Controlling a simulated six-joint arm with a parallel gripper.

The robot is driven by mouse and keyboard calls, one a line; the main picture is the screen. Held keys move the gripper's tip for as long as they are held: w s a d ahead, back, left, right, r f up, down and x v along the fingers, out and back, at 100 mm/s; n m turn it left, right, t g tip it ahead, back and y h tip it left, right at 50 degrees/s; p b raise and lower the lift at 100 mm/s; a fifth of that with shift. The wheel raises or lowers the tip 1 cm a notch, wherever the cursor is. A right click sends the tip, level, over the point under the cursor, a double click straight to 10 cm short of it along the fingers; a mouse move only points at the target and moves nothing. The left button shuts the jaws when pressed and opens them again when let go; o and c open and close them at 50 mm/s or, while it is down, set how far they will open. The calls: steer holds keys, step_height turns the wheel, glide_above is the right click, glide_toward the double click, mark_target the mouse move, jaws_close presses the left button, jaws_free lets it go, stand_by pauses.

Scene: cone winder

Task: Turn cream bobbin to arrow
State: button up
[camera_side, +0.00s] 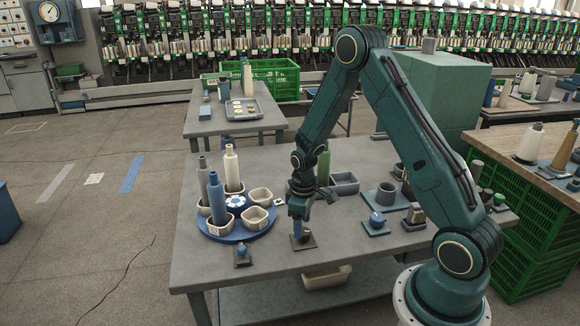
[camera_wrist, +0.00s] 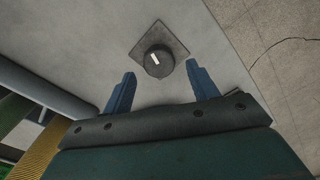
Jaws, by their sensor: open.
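The cream bobbin (camera_side: 231,168) stands upright in a cup on the round blue turntable (camera_side: 239,237), at its back. A small light marker (camera_side: 279,202) lies at the turntable's right edge; I cannot tell whether it is the arrow. My gripper (camera_side: 299,229) points down, open and empty, right of the turntable, at a dark knob (camera_side: 303,238) on a square plate. In the wrist view, a round dark knob (camera_wrist: 158,62) with a white mark sits on a grey square plate just beyond my open fingertips (camera_wrist: 160,72). The turntable and bobbins are out of that view.
A small blue knob (camera_side: 242,250) on a plate stands in front. A green bobbin (camera_side: 323,165) and grey bin (camera_side: 345,183) stand behind my gripper. Blue parts (camera_side: 376,221) sit at right.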

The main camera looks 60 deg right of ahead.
steer(key=shift+f, duration=1.05)
steer(key=c, duration=1)
steer(key=shift+m, duration=0.5)
steer(key=shift+d+m, duration=0.15)
steer(key=shift+m, duration=2.85)
